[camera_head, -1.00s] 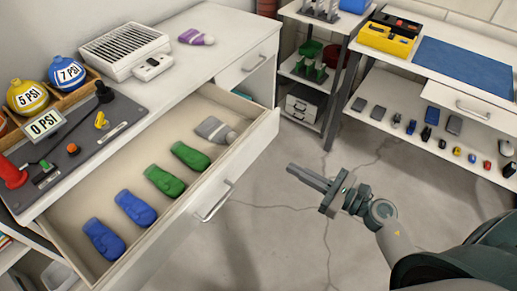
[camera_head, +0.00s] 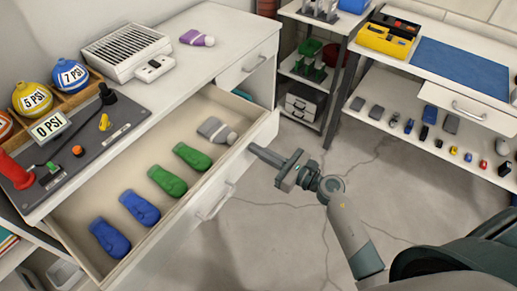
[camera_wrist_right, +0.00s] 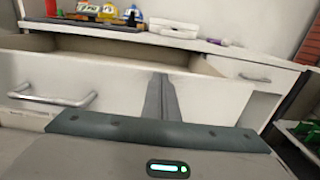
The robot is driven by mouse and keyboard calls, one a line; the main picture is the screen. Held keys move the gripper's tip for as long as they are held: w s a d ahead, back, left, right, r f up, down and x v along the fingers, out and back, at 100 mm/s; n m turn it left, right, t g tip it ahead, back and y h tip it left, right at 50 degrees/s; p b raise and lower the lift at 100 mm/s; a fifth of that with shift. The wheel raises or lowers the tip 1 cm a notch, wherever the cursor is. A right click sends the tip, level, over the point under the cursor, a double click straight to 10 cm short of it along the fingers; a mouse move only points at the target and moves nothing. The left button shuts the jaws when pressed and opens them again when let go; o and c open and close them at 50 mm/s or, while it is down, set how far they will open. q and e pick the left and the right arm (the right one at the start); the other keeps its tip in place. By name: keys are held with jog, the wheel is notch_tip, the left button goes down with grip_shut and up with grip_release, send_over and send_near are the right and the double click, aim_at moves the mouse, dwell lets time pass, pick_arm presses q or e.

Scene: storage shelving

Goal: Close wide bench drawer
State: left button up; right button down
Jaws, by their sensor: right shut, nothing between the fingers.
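The wide bench drawer (camera_head: 165,243) is pulled out from the white bench (camera_head: 205,60) at the left of the head view. In it lie several glove-shaped items: blue (camera_head: 139,207), green (camera_head: 167,181) and grey (camera_head: 216,130). Its bar handle (camera_head: 217,203) is on the front panel, and shows in the right wrist view (camera_wrist_right: 55,98). My right gripper (camera_head: 252,149) is shut and empty, its fingertips at the drawer front near its far end, right of the handle. I cannot tell if they touch. My left gripper is not in view.
A panel with a 0 PSI sign (camera_head: 50,126) and a white vented box (camera_head: 126,50) sit on the bench top. A smaller drawer (camera_head: 255,62) beyond is shut. A second bench (camera_head: 385,90) stands right. The floor between is clear.

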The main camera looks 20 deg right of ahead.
jog(key=shift+w+a, duration=0.1)
jog(key=shift+w, duration=0.05)
dwell(0.3)
jog(key=b+x, duration=0.2)
jog(key=x, duration=1.4)
jog(key=shift+w+a+f, duration=0.1)
jog(key=shift+w+a, duration=0.05)
jog(key=shift+w, duration=0.05)
jog(key=b+x, duration=0.2)
jog(key=x, duration=0.6)
jog(key=shift+w+a+b, duration=0.2)
jog(key=shift+w+b, duration=0.05)
jog(key=shift+b, duration=0.1)
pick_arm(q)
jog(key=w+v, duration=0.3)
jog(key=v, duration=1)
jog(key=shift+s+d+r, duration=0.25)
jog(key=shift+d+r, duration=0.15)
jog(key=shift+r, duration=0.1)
pick_arm(e)
jog(key=shift+w+a, duration=0.25)
jog(key=shift+w, duration=0.1)
jog(key=shift+d, duration=0.1)
